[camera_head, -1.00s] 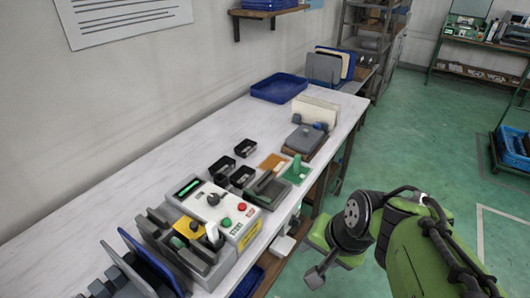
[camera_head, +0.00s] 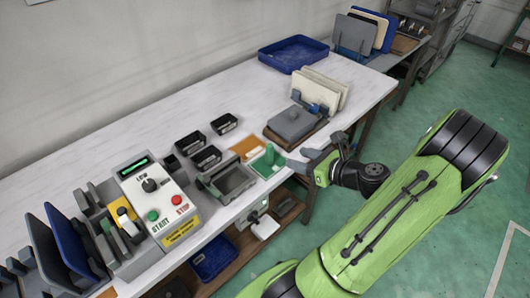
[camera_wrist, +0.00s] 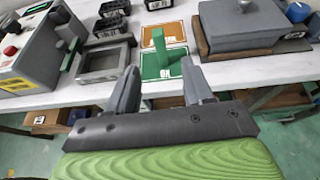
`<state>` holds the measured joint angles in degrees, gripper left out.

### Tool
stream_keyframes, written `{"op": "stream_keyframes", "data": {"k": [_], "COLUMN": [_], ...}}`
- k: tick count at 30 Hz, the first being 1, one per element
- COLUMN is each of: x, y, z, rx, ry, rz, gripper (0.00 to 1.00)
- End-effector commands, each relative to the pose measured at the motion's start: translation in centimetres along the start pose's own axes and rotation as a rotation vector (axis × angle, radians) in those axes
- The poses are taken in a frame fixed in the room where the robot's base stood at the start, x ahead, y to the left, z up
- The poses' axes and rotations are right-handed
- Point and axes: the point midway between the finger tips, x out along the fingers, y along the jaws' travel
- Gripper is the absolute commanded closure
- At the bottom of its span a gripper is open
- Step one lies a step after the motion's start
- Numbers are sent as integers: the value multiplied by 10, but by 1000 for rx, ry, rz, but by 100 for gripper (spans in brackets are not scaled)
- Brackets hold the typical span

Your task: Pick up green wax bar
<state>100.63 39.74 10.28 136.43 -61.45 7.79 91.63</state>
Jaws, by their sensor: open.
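The green wax bar (camera_head: 269,154) stands upright on a green card near the front edge of the white table. In the wrist view the bar (camera_wrist: 160,44) rises from the card (camera_wrist: 150,72), ahead of my gripper and between the lines of its two fingers. My gripper (camera_head: 299,161) is just right of the bar at the table's front edge. Its two fingers (camera_wrist: 160,88) are spread apart with nothing between them, short of the bar.
An orange card (camera_head: 247,147) lies behind the green one. A grey frame (camera_head: 230,182) is on the left, with black trays (camera_head: 206,158) behind it. A grey lidded block on a brown board (camera_head: 294,124) stands close on the right. A control box (camera_head: 154,200) is farther left.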

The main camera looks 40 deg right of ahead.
Motion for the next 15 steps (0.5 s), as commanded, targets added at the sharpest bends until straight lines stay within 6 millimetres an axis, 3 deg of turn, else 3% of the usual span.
{"op": "stream_keyframes", "data": {"k": [1, 6, 15], "x": [16, 58, 102], "y": [1, 2, 3], "z": [-4, -4, -4], "rx": [-3, -5, -8], "ry": [-1, 0, 1], "rz": [7, 6, 6], "gripper": [49, 49, 49]}}
